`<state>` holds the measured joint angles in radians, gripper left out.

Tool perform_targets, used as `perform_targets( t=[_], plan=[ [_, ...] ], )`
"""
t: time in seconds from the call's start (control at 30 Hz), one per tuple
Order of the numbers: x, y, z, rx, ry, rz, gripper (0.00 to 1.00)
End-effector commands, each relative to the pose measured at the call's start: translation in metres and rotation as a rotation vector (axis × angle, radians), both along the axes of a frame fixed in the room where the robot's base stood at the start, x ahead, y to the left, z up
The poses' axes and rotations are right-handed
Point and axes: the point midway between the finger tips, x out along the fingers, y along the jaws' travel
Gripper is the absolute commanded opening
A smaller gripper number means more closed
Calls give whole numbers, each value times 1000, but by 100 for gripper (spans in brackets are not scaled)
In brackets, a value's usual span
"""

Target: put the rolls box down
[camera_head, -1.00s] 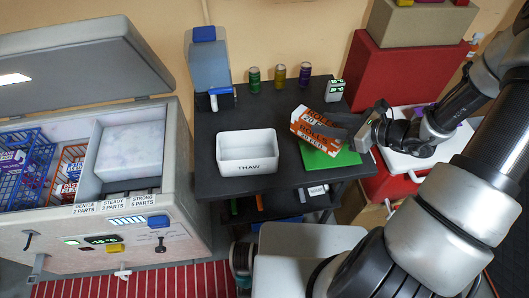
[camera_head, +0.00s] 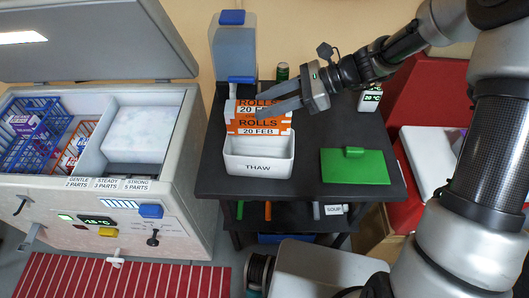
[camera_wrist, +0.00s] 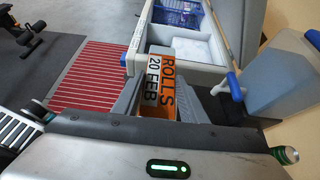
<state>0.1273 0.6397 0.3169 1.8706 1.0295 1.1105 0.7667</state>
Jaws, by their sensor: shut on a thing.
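The orange and white rolls box (camera_head: 258,127), labelled ROLLS 20 FEB, is at the white THAW tray (camera_head: 258,166) on the dark table. It is over or inside the back part of the tray; I cannot tell whether it touches the tray floor. My gripper (camera_head: 270,103) reaches in from the right, shut on the box with a finger on either side. In the wrist view the box (camera_wrist: 160,82) shows upright between the two grey fingers (camera_wrist: 158,100). The fingers hide part of the box in the head view.
A green mat or board (camera_head: 354,168) lies bare on the table's right side. A blue-capped water tank (camera_head: 233,50) stands behind the tray. An open chest freezer (camera_head: 100,185) with baskets is on the left. A green can (camera_head: 282,72) stands at the back.

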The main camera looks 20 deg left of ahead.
Motion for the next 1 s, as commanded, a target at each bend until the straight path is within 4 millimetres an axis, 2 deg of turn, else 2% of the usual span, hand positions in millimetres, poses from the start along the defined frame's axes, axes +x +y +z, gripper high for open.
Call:
perform_targets(
  t=[0.03,0.2,0.4,0.63,0.83,1.0],
  plan=[
    [-1,0,-18,1,8,-1,0],
    [-1,0,-64,2,6,-2,0],
    [0,0,-102,1,3,-2,0],
    [0,0,-119,2,1,-3,0],
    [0,0,-147,1,3,-4,0],
    [1,0,-150,2,-1,-3,0]
  ],
)
